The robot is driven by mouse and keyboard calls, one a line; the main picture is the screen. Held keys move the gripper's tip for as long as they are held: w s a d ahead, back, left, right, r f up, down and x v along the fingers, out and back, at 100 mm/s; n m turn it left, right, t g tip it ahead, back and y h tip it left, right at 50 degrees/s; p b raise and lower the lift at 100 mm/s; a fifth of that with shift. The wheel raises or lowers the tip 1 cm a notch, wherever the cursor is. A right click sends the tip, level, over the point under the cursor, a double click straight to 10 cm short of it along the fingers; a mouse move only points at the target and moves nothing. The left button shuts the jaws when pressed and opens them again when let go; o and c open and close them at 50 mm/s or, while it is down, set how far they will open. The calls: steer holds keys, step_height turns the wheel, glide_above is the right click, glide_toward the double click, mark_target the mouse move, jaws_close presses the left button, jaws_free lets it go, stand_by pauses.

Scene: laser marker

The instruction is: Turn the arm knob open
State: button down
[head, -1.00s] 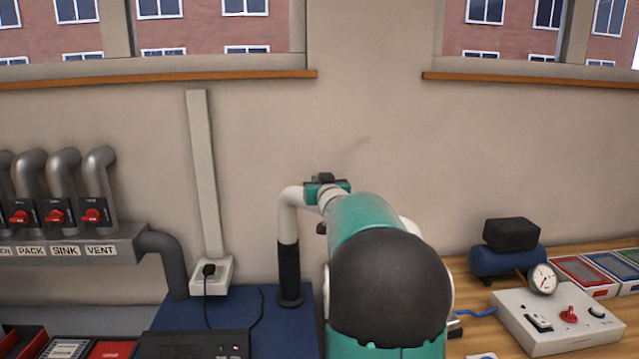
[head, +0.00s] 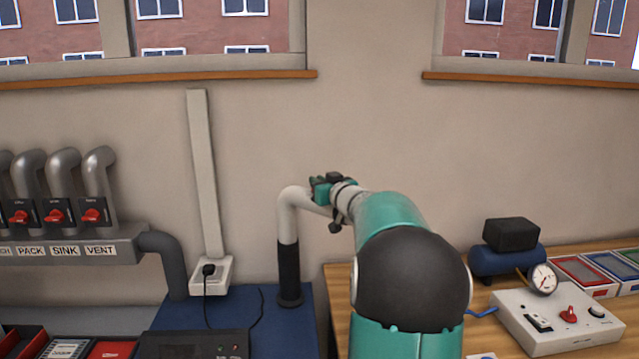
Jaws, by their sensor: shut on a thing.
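The white extraction arm (head: 288,212) rises from a black sleeve (head: 288,272) on the blue bench top and bends right at its top. My teal and black gripper (head: 322,188) is at the upper right end of this bend, in front of the wall. My gripper is shut at the place of the arm knob; the knob itself is hidden behind the gripper and my wrist, so how far it is turned cannot be seen.
Red-handled valves (head: 94,215) labelled PACK, SINK and VENT stand at the left. A white socket box (head: 212,276) with a black plug is left of the sleeve. A control box with a red knob (head: 568,314) and a gauge (head: 543,278) are at the right.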

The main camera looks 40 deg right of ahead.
steer(key=shift+r, duration=0.15)
steer(key=c, duration=1.5)
jaws_free()
steer(key=v, duration=1.3)
steer(key=shift+s, duration=0.4)
